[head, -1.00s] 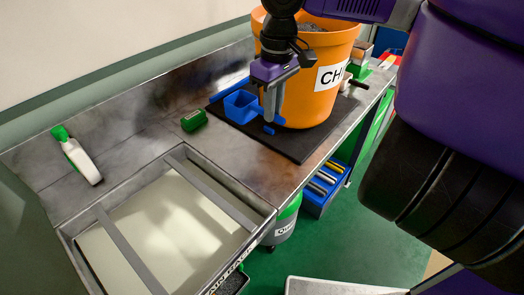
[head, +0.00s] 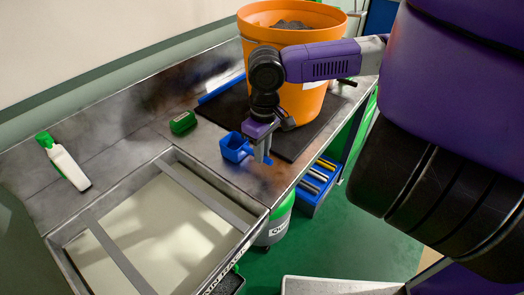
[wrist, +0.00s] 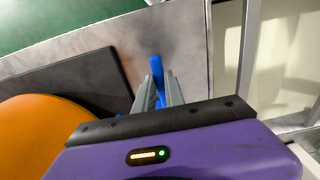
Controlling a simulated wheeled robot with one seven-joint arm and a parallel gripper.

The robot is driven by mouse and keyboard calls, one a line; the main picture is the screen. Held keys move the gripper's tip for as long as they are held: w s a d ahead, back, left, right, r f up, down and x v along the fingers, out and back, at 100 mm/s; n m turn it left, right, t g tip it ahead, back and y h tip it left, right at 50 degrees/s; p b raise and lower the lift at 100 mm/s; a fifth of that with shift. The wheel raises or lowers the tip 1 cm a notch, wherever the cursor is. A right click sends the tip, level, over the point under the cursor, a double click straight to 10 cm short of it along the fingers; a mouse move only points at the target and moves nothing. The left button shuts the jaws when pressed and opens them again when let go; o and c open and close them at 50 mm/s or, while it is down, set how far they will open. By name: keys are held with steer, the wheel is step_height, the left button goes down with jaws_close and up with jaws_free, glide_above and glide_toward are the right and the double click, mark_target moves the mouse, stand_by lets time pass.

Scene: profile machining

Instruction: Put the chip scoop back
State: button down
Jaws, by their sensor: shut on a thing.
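The blue chip scoop (head: 234,148) is held in my gripper (head: 262,156), over the steel bench between the black mat and the sink. In the wrist view, my gripper (wrist: 158,98) is shut on the scoop's blue handle (wrist: 157,68), which sticks out past the fingertips. The scoop's pan is to the left of the fingers in the head view. I cannot tell exactly how high it is above the bench. The orange chip bucket (head: 305,100) stands on the black mat (head: 222,107), partly hidden behind my arm.
A sink (head: 72,245) with two grey bars lies in front, left of the scoop. A green block (head: 183,123) and a white spray bottle (head: 68,166) are on the bench. A blue bar (head: 220,89) lies along the mat's back edge. Blue bins (head: 309,200) sit below the bench.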

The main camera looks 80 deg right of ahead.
steer(key=shift+f, duration=0.1)
steer(key=c, duration=1.4)
jaws_free()
